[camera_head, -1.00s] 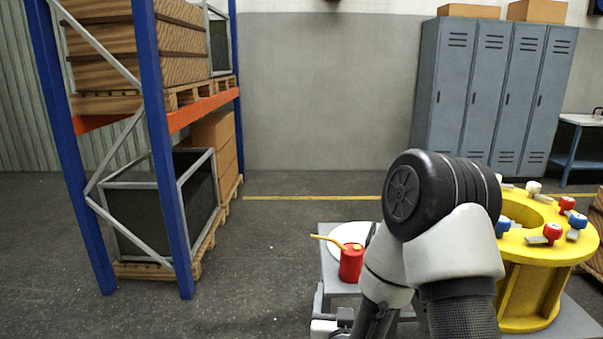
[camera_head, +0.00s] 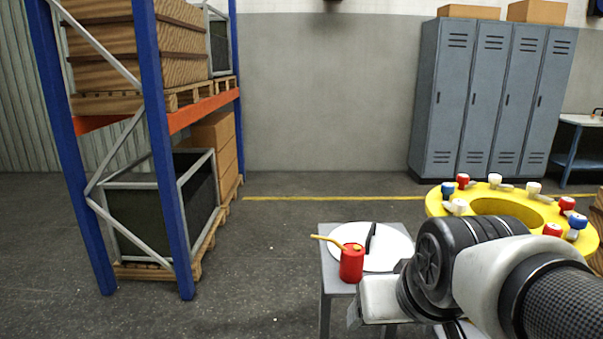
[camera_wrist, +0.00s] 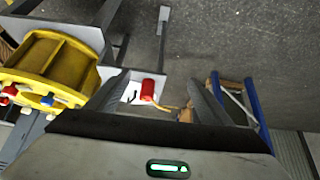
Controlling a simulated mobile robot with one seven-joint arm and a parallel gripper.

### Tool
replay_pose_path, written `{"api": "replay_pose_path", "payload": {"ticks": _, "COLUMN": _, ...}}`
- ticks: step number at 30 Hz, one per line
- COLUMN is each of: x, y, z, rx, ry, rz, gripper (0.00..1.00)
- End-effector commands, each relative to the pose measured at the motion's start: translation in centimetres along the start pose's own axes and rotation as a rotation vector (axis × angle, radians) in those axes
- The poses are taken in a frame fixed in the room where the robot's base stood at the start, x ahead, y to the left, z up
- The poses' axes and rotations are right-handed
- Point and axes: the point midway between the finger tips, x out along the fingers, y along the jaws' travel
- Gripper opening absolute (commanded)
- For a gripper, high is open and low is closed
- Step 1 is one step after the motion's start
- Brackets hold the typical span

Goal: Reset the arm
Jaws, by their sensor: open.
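My gripper (camera_wrist: 157,75) shows in the wrist view with its two dark fingers spread apart and nothing between them at close range. In the head view my arm reaches in from the lower right, with its bent joint in front of the yellow round stand; the fingers cannot be made out there. A red can with a yellow spout (camera_head: 351,264) stands upright on a small grey table (camera_head: 333,272), beside a white disc (camera_head: 392,246) with a dark upright piece on it. The can (camera_wrist: 148,90) also shows beyond the fingers in the wrist view, apart from them.
The yellow round stand (camera_head: 447,210) carries several red, white and blue pieces on its top, close behind my arm. A blue and orange rack (camera_head: 163,140) with crates stands at left. Grey lockers (camera_head: 490,95) stand at the back. The floor (camera_head: 265,235) between rack and table is clear.

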Motion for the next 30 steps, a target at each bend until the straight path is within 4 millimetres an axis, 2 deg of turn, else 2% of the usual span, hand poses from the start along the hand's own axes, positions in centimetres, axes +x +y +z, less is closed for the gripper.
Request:
{"api": "replay_pose_path", "payload": {"ticks": 1, "x": -1.3, "y": 0.3, "z": 1.0, "rx": 0.005, "ry": -0.017, "rz": 0.003, "gripper": 0.74}}
{"api": "replay_pose_path", "payload": {"ticks": 5, "x": -4.0, "y": 0.9, "z": 4.1, "rx": 0.021, "ry": -0.086, "rz": 0.012, "gripper": 0.74}}
{"api": "replay_pose_path", "payload": {"ticks": 6, "x": -5.4, "y": 0.9, "z": 3.2, "rx": 0.021, "ry": -0.094, "rz": 0.012, "gripper": 0.74}}
{"api": "replay_pose_path", "payload": {"ticks": 14, "x": -10.1, "y": 0.9, "z": -0.2, "rx": 0.020, "ry": -0.095, "rz": 0.012, "gripper": 0.74}}
{"api": "replay_pose_path", "payload": {"ticks": 24, "x": -18.6, "y": 0.9, "z": -5.8, "rx": 0.020, "ry": -0.095, "rz": 0.012, "gripper": 0.74}}
{"api": "replay_pose_path", "payload": {"ticks": 27, "x": -19.7, "y": 0.9, "z": -6.5, "rx": 0.020, "ry": -0.095, "rz": 0.011, "gripper": 0.74}}
{"api": "replay_pose_path", "payload": {"ticks": 30, "x": -19.8, "y": 0.9, "z": -6.6, "rx": 0.020, "ry": -0.095, "rz": 0.011, "gripper": 0.74}}
